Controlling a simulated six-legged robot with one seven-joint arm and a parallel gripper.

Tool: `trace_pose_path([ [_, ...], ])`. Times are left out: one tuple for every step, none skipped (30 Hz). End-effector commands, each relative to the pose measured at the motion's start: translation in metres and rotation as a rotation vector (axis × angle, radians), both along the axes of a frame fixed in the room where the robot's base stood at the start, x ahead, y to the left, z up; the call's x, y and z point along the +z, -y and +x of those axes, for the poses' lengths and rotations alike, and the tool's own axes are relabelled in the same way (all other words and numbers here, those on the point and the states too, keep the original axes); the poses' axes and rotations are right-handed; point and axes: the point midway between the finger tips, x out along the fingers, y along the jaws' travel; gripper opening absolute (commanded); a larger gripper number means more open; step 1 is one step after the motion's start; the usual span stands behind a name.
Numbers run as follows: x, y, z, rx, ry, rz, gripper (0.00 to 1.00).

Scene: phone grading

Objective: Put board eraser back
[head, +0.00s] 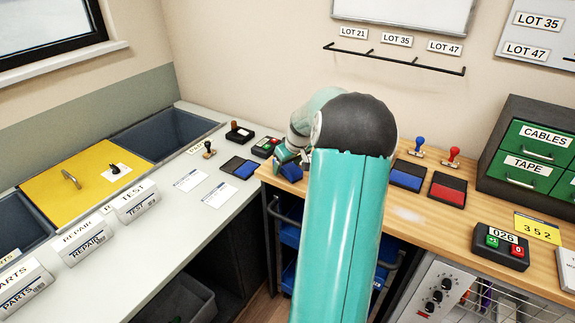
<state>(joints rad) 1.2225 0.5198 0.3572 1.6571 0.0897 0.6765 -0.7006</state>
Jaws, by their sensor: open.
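My gripper (290,160) is at the left end of the wooden counter, pointing down, with its jaws open. A small dark and blue block (291,173), which looks like the board eraser, is on the counter right at the fingertips. My arm and the gripper partly hide it, and I cannot tell whether the fingers touch it. The whiteboard (405,10) is on the back wall, cut off by the top edge. A black rail (395,60) with several short pegs runs below it, under lot labels.
A blue ink pad (405,178), a red ink pad (448,190) and two stamps stand right of my arm. A counter device (500,246) and green drawers (530,155) are farther right. The grey bench (170,225) at left holds cards, another ink pad and bins.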

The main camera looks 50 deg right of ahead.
Motion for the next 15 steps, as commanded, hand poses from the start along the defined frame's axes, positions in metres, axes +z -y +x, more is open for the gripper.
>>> trace_pose_path([
  [0.002, 0.000, 0.000, 0.000, 0.001, -0.001, 0.65],
  [0.004, 0.000, -0.001, -0.001, 0.000, -0.002, 0.65],
  [0.007, 0.000, -0.003, -0.001, 0.001, -0.002, 0.65],
  [0.010, 0.000, -0.004, -0.001, 0.001, -0.003, 0.65],
  [0.014, -0.001, -0.005, -0.002, 0.001, -0.003, 0.65],
  [0.021, -0.001, -0.008, -0.002, 0.001, -0.003, 0.65],
  [0.026, -0.002, -0.010, -0.002, 0.002, -0.004, 0.65],
  [0.032, -0.003, -0.012, -0.002, 0.002, -0.004, 0.65],
  [0.040, -0.004, -0.015, -0.002, 0.002, -0.005, 0.65],
  [0.046, -0.004, -0.017, -0.002, 0.002, -0.005, 0.65],
  [0.053, -0.005, -0.020, -0.001, 0.001, -0.006, 0.65],
  [0.061, -0.006, -0.023, -0.002, 0.003, -0.005, 0.65],
  [0.067, -0.007, -0.026, -0.002, 0.003, -0.005, 0.65],
  [0.073, -0.008, -0.028, -0.002, 0.002, -0.004, 0.65],
  [0.080, -0.009, -0.031, -0.002, 0.002, -0.004, 0.65],
])
